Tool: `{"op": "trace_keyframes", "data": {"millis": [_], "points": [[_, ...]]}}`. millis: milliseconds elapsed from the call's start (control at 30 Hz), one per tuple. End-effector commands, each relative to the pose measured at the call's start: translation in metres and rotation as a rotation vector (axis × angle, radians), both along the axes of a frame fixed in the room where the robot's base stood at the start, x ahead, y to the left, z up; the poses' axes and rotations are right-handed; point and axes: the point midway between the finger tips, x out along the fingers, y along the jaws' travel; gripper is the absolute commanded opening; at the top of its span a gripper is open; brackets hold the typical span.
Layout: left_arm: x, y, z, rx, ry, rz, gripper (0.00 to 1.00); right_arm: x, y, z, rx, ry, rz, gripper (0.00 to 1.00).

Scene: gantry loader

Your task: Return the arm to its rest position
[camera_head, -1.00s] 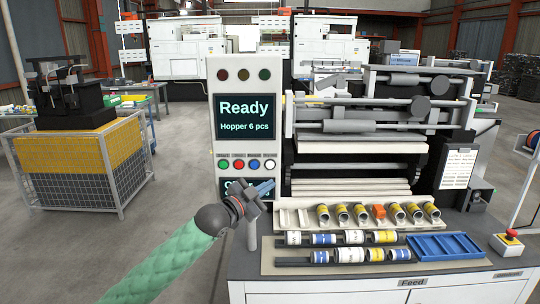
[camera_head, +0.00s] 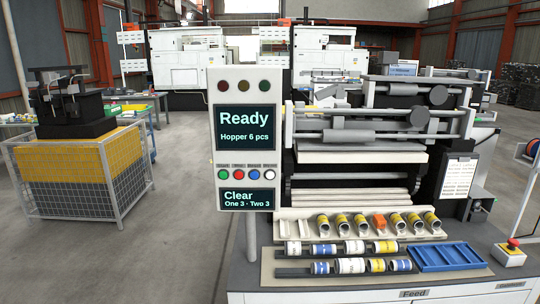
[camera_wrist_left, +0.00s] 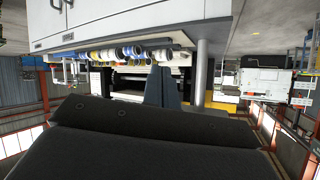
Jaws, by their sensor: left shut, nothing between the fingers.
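My left gripper (camera_wrist_left: 165,90) shows only in the left wrist view, past its dark housing. Its bluish-grey fingers are shut with nothing held between them. That view is upside down, with the feed bench and its rolls at the top, apart from the fingers. My left arm is out of the head view. My right gripper is in neither view.
The control panel (camera_head: 245,160) reads Ready and Clear, with several buttons below the upper screen. The feed bench (camera_head: 340,298) holds several rolls, a blue tray (camera_head: 447,252) and a red stop button (camera_head: 513,243). A wire cage (camera_head: 80,190) stands left. The floor between is clear.

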Motion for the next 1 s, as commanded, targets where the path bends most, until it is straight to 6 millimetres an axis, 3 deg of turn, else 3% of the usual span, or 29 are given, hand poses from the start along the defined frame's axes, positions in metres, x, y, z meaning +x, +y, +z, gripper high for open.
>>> {"op": "trace_keyframes", "data": {"millis": [200, 500, 700, 1000], "points": [[-0.064, 0.032, -0.049, 0.021, 0.189, 0.112, 0.0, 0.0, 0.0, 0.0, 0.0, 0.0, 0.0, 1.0], [-0.164, 0.081, -0.101, 0.068, 0.452, 0.277, 0.0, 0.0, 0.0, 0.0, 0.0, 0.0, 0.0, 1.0], [-0.214, 0.103, -0.119, 0.095, 0.574, 0.357, 0.0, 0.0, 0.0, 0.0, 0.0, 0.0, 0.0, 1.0], [-0.261, 0.123, -0.13, 0.123, 0.685, 0.432, 0.0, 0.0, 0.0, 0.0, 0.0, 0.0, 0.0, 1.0]]}}
